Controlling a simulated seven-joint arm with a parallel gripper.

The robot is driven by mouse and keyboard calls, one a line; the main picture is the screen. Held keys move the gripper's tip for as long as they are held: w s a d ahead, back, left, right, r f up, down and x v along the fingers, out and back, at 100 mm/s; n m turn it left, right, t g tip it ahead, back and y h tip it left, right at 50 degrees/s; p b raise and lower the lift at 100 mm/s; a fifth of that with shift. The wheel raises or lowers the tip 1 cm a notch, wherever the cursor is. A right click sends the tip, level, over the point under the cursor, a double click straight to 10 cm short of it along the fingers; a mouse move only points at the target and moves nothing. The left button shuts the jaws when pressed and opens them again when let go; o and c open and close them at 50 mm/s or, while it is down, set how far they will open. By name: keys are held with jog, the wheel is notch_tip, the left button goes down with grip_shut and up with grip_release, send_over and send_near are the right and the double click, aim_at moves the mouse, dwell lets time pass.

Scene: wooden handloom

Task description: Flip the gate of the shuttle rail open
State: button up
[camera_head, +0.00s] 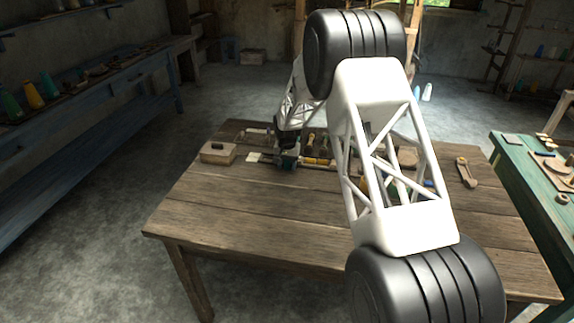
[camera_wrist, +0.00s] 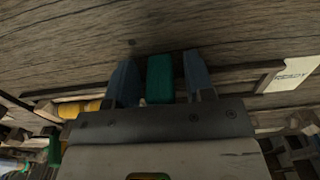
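The shuttle rail (camera_wrist: 235,79) is a dark wooden strip running across the wrist view, over the table top. A teal-green block (camera_wrist: 160,80), which looks like the gate, stands at the rail between my fingers. My gripper (camera_wrist: 160,70) has one blue-grey finger on each side of the block, with narrow gaps showing, so it looks open around it. Whether a finger touches the block is unclear. In the head view, a small green part (camera_head: 289,158) shows at my gripper, and my arm covers much of the rail. The gate's hinge is hidden.
A white card (camera_wrist: 292,74) with print lies at the rail's right end in the wrist view. In the head view, a small box (camera_head: 218,152) stands left on the wooden table (camera_head: 240,212). The table's front is clear.

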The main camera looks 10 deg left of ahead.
aim_at(284, 177)
grip_shut()
jog(key=shift+s, duration=2.4)
jog(key=shift+o, duration=0.6)
grip_release()
notch_tip(284, 177, up, 8)
